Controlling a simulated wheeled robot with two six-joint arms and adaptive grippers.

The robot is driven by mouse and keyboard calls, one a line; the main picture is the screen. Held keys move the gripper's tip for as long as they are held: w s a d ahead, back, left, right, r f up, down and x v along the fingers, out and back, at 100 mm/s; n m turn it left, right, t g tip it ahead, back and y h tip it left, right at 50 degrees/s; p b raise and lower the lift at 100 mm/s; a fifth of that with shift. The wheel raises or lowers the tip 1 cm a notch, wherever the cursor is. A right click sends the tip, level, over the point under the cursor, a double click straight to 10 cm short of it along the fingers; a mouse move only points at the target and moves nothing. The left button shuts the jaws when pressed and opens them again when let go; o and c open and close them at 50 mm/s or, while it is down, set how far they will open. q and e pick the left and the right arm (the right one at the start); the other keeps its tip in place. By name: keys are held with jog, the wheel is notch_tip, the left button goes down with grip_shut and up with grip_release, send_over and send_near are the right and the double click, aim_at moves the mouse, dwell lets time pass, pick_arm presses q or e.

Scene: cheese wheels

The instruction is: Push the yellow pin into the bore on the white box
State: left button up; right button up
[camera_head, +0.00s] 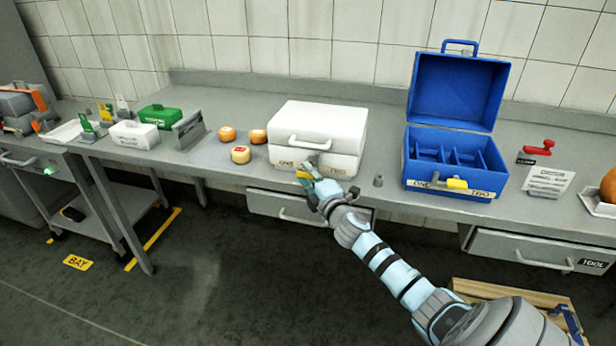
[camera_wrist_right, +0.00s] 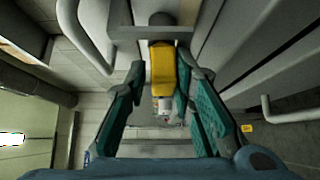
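The white box (camera_head: 318,130) stands shut on the bench, with a handle and small labels on its front. My right gripper (camera_head: 308,172) is at the lower front of this box. The yellow pin (camera_wrist_right: 163,70) lies between its two fingers (camera_wrist_right: 162,85) in the right wrist view, its far end at a grey bar (camera_wrist_right: 150,33). The fingers stand on both sides of the pin, with a narrow gap on the left, and look open. In the head view the yellow pin (camera_head: 303,174) is partly hidden by the gripper. The bore cannot be made out. My left gripper is out of view.
An open blue box (camera_head: 450,155) with a yellow piece (camera_head: 456,184) on its front stands to the right. Orange cheese wheels (camera_head: 240,154) lie left of the white box. A drawer (camera_head: 285,208) is below.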

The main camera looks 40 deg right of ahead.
jog(key=shift+o, duration=1.1)
jog(key=shift+s+f, duration=0.1)
jog(key=shift+s, duration=0.1)
jog(key=v, duration=1.1)
jog(key=shift+s, duration=0.3)
jog(key=shift+a, duration=0.1)
